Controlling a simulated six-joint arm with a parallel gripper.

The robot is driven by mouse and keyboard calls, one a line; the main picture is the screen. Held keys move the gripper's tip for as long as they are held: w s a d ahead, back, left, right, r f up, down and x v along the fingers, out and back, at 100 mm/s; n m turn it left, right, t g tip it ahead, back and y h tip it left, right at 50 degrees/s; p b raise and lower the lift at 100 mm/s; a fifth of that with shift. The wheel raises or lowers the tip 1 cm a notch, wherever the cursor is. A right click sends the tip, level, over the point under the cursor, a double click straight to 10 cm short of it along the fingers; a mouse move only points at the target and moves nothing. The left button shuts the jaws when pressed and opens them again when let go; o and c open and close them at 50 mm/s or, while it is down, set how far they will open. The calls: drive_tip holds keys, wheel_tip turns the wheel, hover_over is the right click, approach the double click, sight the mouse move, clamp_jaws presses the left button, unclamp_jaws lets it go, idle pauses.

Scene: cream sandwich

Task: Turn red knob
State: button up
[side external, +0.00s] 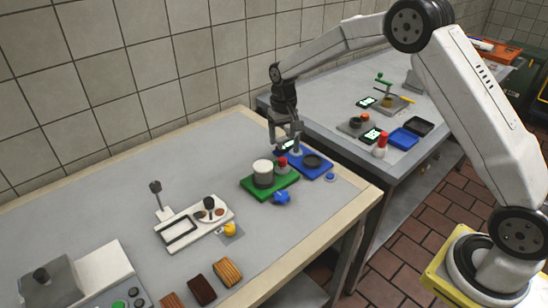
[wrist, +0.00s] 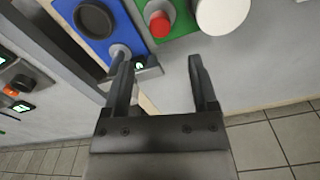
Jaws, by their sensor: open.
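A red knob (side external: 282,161) stands on a grey post on the green base (side external: 257,191), beside a white-topped grey cylinder (side external: 262,172). In the wrist view the red knob (wrist: 158,23) shows near the top, on the green base (wrist: 182,20). My gripper (side external: 286,143) is above and just behind the knob, pointing down. In the wrist view my gripper (wrist: 160,68) is open, with nothing between its fingers. The knob lies beyond the fingertips in that view and appears apart from them.
A blue base (side external: 318,170) with a dark round dish adjoins the green base. A blue piece (side external: 281,198) lies in front. A white tray unit (side external: 196,222) stands left. The tiled wall (side external: 130,65) is behind. Another table (side external: 395,150) with devices stands right.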

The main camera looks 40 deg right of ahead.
sight(282, 159)
drive_tip(key=shift+n, duration=0.3)
drive_tip(key=n, duration=1)
drive_tip(key=shift+f+n, duration=0.1)
drive_tip(key=shift+n, duration=0.3)
drive_tip(key=n, duration=1.2)
drive_tip(key=shift+f+n, duration=0.1)
drive_tip(key=shift+n, duration=0.2)
drive_tip(key=shift+f, duration=0.15)
drive_tip(key=shift+f, duration=3.75)
